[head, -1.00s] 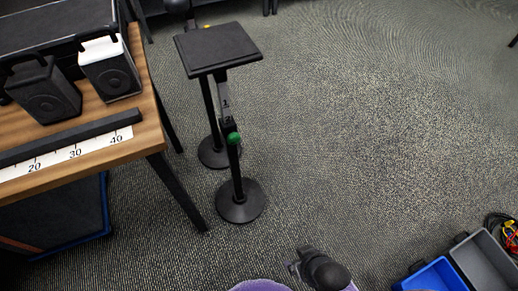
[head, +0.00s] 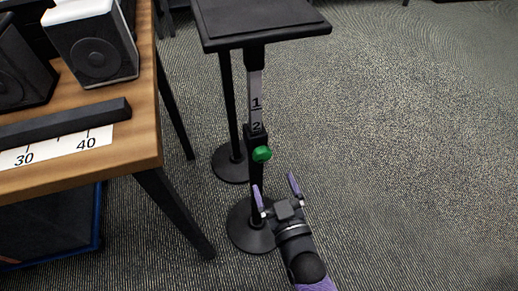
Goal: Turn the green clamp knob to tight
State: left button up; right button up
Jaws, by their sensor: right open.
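The green clamp knob (head: 262,154) sits on the black clamp collar of the nearer speaker stand (head: 257,180). Above the collar, a grey inner post (head: 255,95) shows the marks 1 and 2. A flat black plate (head: 262,18) tops the stand. My right gripper (head: 277,189) is open and empty, with its purple fingers pointing up toward the knob. It is a little below the knob in the picture and appears apart from it. Its left finger overlaps the stand's pole in view; I cannot tell whether they touch. My left gripper is not in view.
A wooden table (head: 148,110) with a white speaker (head: 92,45), a black bar (head: 65,124) and a ruler strip (head: 60,148) stands at left. Its black leg (head: 175,212) is near the stand's base. A second stand base (head: 230,163) is behind. The carpet at right is clear.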

aim_at(264, 160)
jog(key=b+x, duration=0.1)
jog(key=x, duration=0.2)
jog(key=b+x, duration=0.2)
jog(key=x, duration=0.2)
jog(key=shift+w+f, duration=0.1)
jog(key=shift+f, duration=0.15)
jog(key=shift+w+a+r+b, duration=0.1)
jog(key=shift+w+a+b, duration=0.05)
jog(key=shift+w+b, duration=0.15)
jog(key=shift+w+a+r+b, duration=0.1)
jog(key=shift+w+b, duration=0.05)
jog(key=shift+w, duration=0.2)
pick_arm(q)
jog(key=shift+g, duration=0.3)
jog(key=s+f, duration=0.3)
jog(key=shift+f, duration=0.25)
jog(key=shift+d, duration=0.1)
pick_arm(e)
jog(key=shift+c, duration=0.2)
jog(key=c, duration=1.2)
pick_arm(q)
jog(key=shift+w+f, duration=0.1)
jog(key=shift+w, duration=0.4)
pick_arm(e)
jog(key=shift+c, duration=0.2)
